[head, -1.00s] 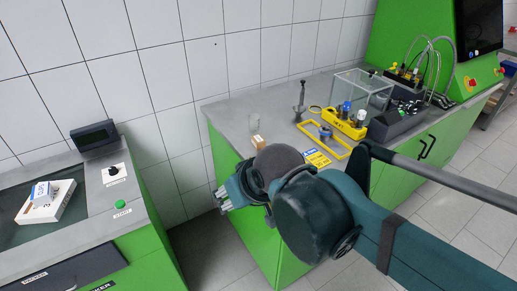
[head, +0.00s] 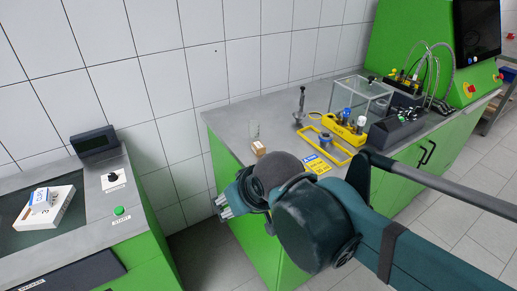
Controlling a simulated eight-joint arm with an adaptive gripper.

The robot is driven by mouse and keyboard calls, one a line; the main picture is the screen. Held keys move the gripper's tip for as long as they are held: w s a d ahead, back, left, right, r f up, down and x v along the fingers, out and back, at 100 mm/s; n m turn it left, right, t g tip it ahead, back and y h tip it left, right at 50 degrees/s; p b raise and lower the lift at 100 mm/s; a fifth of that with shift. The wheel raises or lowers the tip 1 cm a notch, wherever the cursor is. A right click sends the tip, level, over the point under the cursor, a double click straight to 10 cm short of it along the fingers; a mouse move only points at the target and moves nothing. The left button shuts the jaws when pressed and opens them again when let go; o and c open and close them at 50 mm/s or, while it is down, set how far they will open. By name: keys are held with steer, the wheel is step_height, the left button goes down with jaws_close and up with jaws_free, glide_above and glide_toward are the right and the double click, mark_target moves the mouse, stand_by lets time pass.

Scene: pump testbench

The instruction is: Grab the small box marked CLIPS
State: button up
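No lettering reading CLIPS can be made out in the head view. A small tan box (head: 259,148) sits near the front left corner of the grey bench top. A small blue and white box (head: 40,198) lies on a larger white box (head: 46,209) on the left-hand station. Which one is marked CLIPS, I cannot tell. My gripper (head: 222,207) hangs in front of the bench's left end, lower in the picture than the tan box and apart from it. Its fingers point left; their opening is too small to judge, and no held object shows.
On the bench stand a clear glass (head: 254,130), a dark stand (head: 300,108), a yellow frame (head: 342,155), a yellow holder (head: 347,133) with bottles and a clear case (head: 364,92). A gap separates the bench from the left station, which has a monitor (head: 93,142) and green button (head: 119,211).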

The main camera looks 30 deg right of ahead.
steer(key=shift+o, duration=0.5)
steer(key=w+d+r+m+g+h+p, duration=0.1)
steer(key=w+d+r+m+g+p, duration=0.1)
steer(key=w+d+r+m+p, duration=0.35)
steer(key=m+g+h+p, duration=0.2)
steer(key=m+g+p, duration=0.3)
steer(key=m+p, duration=1.05)
glide_toward(258, 145)
steer(key=shift+w+f+n+p, duration=0.35)
steer(key=shift+f+n+p, duration=0.55)
steer(key=shift+p, duration=0.5)
steer(key=shift+d, duration=0.1)
steer(key=shift+x, duration=1.15)
